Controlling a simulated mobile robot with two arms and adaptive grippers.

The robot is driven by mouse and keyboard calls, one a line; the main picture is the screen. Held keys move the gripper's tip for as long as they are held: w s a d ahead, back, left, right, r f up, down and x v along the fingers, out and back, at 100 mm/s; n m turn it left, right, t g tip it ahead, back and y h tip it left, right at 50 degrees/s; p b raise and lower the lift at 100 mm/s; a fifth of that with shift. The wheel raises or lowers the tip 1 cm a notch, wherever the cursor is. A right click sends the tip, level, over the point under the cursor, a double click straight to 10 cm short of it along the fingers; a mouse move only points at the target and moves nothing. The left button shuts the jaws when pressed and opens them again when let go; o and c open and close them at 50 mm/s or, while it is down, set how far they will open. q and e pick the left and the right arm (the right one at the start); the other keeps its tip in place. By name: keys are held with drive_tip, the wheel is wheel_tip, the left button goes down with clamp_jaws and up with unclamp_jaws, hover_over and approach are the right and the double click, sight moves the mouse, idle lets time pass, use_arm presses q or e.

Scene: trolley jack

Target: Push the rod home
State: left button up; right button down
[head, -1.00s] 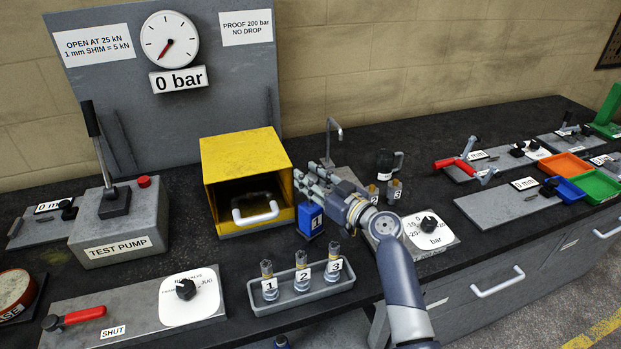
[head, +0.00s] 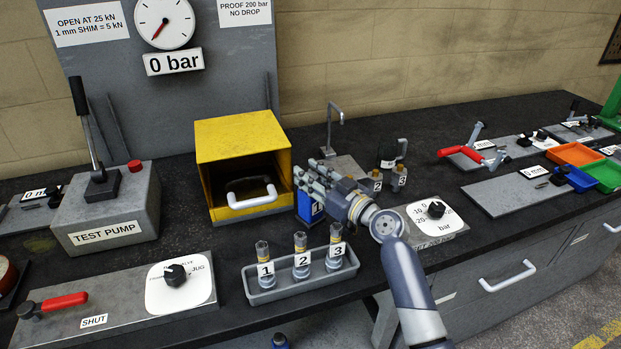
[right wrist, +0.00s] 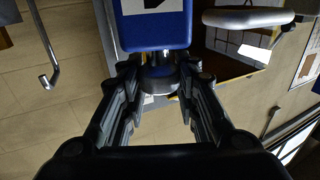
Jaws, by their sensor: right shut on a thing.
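A blue block (head: 304,207) with a white label 1 stands on the dark bench, just right of the yellow box. In the right wrist view the blue block (right wrist: 155,30) fills the top centre. A short dark grey cylinder, seemingly the rod (right wrist: 158,80), sticks out of its end. My right gripper (head: 318,178) is at the block's top, its fingers hiding the rod in the head view. In the right wrist view my right gripper (right wrist: 160,82) has its fingertips closed around the rod. How far the rod stands out is hard to tell. My left gripper is not in view.
The yellow box (head: 242,135) with a white handle stands left of the gripper. A thin hooked metal post (head: 329,130) rises behind. A dial plate (head: 450,213) lies to the right. The gauge (head: 165,22) reads 0 bar.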

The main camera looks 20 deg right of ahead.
drive_tip(key=shift+s+a+f, duration=0.1)
drive_tip(key=shift+f, duration=0.4)
drive_tip(key=c, duration=1.3)
unclamp_jaws()
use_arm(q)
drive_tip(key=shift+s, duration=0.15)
use_arm(e)
drive_tip(key=shift+o, duration=0.5)
drive_tip(key=shift+r, duration=0.1)
drive_tip(key=shift+r, duration=0.1)
drive_tip(key=v, duration=1.2)
